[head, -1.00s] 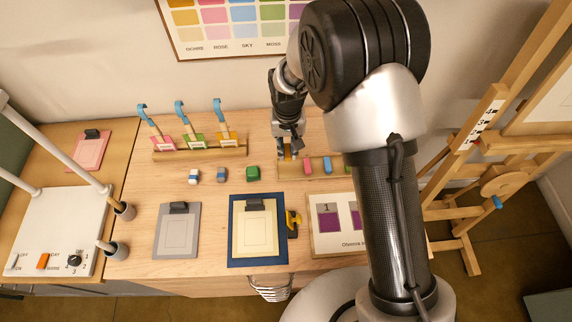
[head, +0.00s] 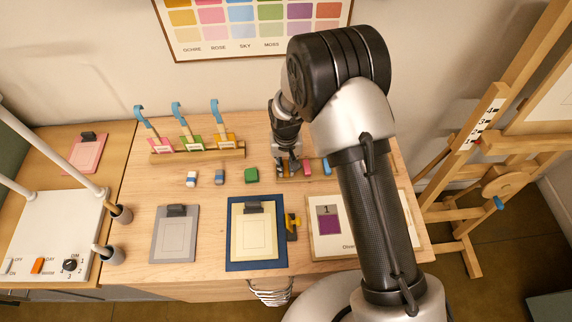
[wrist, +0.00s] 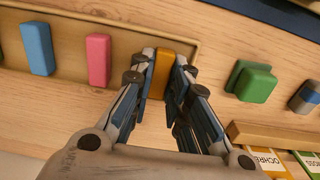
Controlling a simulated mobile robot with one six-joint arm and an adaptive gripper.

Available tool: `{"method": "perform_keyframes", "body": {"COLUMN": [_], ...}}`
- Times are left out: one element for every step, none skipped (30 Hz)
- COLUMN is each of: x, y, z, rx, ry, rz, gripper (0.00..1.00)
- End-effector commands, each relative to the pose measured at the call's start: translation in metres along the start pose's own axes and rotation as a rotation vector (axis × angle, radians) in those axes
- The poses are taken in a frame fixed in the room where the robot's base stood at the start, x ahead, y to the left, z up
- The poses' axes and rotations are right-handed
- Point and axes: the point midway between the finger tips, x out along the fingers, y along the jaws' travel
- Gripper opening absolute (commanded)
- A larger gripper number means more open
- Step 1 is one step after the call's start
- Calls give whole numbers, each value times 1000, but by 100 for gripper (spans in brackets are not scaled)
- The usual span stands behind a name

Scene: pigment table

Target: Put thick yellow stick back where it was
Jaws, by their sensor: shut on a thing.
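The thick yellow stick (wrist: 162,73) stands between the fingers of my gripper (wrist: 164,70) in the wrist view, and the fingers are shut on it. It is at one end of the shallow wooden tray (wrist: 120,75), beside a pink stick (wrist: 98,60) and a blue stick (wrist: 37,48). In the head view my gripper (head: 287,168) is at the left end of that tray, and the fingers mostly hide the yellow stick. I cannot tell whether the stick touches the tray floor.
A green block (head: 251,175) and smaller blocks lie left of the tray. A wooden rack (head: 200,153) with blue-handled tools stands behind them. A blue-bordered clipboard (head: 236,255) and a grey clipboard (head: 174,250) lie in front. My arm hides part of the table's right side.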

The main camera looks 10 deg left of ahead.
Motion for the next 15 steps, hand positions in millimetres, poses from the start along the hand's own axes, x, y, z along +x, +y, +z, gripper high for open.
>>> {"method": "perform_keyframes", "body": {"x": [3, 3, 3, 2, 2, 2, 2, 2, 2, 2, 2, 2, 2, 2, 1], "y": [0, 0, 0, 0, 0, 0, 0, 0, 0, 0, 0, 0, 0, 0, 0], "z": [0, 0, 0, 0, 0, 0, 0, 0, 0, 0, 0, 0, 0, 0, 0], "rx": [0, 0, 0, 0, 0, 0, 0, 0, 0, 0, 0, 0, 0, 0, 0], "ry": [0, 0, 0, 0, 0, 0, 0, 0, 0, 0, 0, 0, 0, 0, 0], "rz": [0, 0, 0, 0, 0, 0, 0, 0, 0, 0, 0, 0, 0, 0, 0], "gripper": [0, 17, 19, 21, 23, 24, 24, 24, 24, 24, 24, 24, 24, 24, 24]}}
